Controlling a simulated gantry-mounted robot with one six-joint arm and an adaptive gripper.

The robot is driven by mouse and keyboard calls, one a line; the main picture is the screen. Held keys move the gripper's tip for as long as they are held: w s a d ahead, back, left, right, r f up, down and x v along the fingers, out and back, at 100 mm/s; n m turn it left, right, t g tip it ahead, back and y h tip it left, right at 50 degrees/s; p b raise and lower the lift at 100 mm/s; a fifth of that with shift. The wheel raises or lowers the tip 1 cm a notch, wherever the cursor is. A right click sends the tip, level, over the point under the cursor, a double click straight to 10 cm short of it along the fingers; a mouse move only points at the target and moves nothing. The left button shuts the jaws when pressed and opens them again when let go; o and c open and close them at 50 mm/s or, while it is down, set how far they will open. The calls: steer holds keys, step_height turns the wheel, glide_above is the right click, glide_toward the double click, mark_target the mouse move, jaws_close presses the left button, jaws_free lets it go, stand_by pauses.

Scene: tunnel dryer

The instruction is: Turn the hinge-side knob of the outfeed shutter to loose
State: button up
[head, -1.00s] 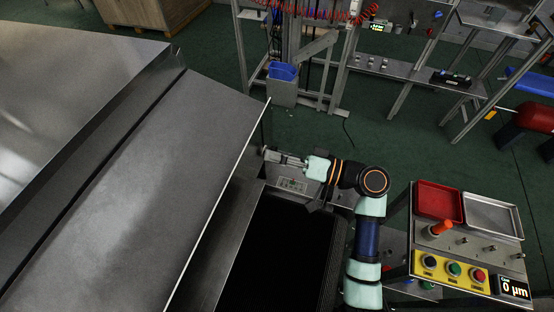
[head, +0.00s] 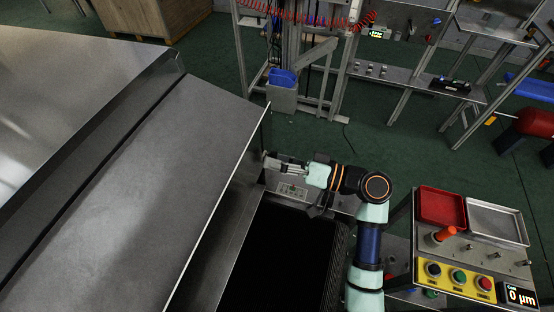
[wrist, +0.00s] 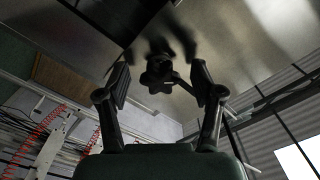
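In the wrist view a dark lobed knob (wrist: 158,76) sits on a reflective metal panel (wrist: 215,45), which appears to be part of the shutter. My gripper (wrist: 158,88) is open, with one finger on each side of the knob and a visible gap to both. I cannot tell how deep the knob sits between the fingertips. In the head view my gripper (head: 272,163) is at the edge of the large metal hood (head: 150,170), its tips close under the rim. The knob and the shutter face are hidden from the head view.
A dark belt (head: 280,255) lies below the arm. On the right stands a control panel with yellow button plate (head: 458,279), red tray (head: 441,207), grey tray (head: 497,220) and orange-topped knob (head: 441,235).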

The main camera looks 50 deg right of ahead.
steer(key=v, duration=1.2)
